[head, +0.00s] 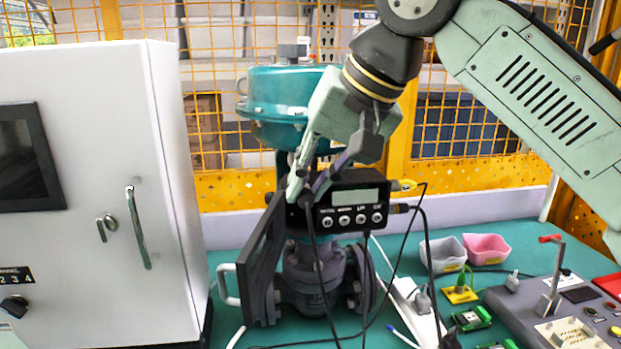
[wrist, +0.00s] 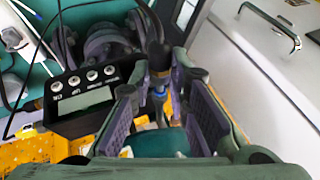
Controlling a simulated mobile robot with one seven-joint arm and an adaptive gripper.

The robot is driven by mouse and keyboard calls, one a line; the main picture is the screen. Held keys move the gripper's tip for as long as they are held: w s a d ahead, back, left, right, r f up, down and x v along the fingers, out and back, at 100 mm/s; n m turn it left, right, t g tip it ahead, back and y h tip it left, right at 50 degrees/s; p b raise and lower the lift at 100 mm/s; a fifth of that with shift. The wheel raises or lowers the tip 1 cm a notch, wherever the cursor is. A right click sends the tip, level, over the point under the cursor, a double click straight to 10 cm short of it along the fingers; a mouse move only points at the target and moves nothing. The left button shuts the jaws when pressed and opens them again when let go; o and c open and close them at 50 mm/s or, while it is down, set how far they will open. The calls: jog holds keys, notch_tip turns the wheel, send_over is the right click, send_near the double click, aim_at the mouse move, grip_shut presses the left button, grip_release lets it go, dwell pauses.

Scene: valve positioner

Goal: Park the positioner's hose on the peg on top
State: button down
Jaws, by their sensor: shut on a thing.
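The positioner (head: 347,208) is a black box with a small display and a row of buttons, mounted at the valve's front. It also shows at the left of the wrist view (wrist: 80,100). My gripper (head: 304,190) is at the positioner's left end. In the wrist view my gripper (wrist: 159,76) is shut on the hose (wrist: 157,58), a dark end with a brass-coloured ring and a blue tip. In the head view, a black hose or cable runs down from my fingertips. A peg on top cannot be made out clearly.
A teal actuator (head: 285,92) rises behind my gripper. A dark open panel (head: 262,262) stands left of the valve, near the white cabinet (head: 95,200). Loose black cables hang at the right. Two bins (head: 487,249), green modules and a grey console (head: 560,310) occupy the right bench.

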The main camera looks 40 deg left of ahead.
jog(key=shift+s+d, duration=1.3)
jog(key=shift+d, duration=0.25)
